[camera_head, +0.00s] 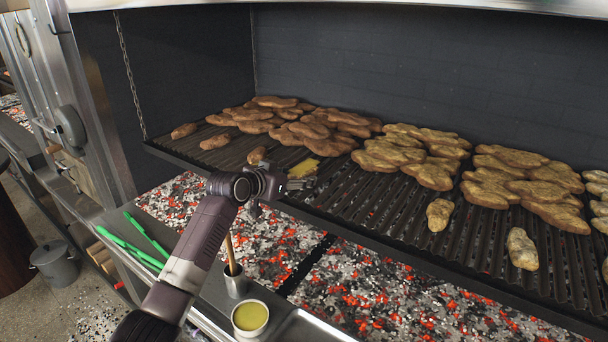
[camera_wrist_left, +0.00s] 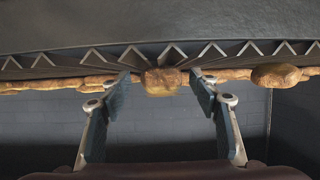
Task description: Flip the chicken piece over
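My left gripper (camera_head: 278,187) is at the front edge of the grill grate (camera_head: 365,200) in the head view. Just behind it a small brown chicken piece (camera_head: 256,155) lies on the grate, its lower part partly hidden by my gripper. The left wrist view looks upside down, with the grate at the top. There my two left fingers (camera_wrist_left: 160,77) are spread wide and hold nothing. A brown chicken piece (camera_wrist_left: 162,83) shows between the fingertips, apart from both. I cannot tell for sure that it is the same piece. My right gripper is out of view.
Browned pieces (camera_head: 275,118) and paler pieces (camera_head: 395,148) are piled behind. A yellow object (camera_head: 303,168) lies beside my gripper. Embers (camera_head: 365,285) glow below. A yellow-filled bowl (camera_head: 250,317), a cup (camera_head: 236,281) and green tongs (camera_head: 128,247) are on the front ledge.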

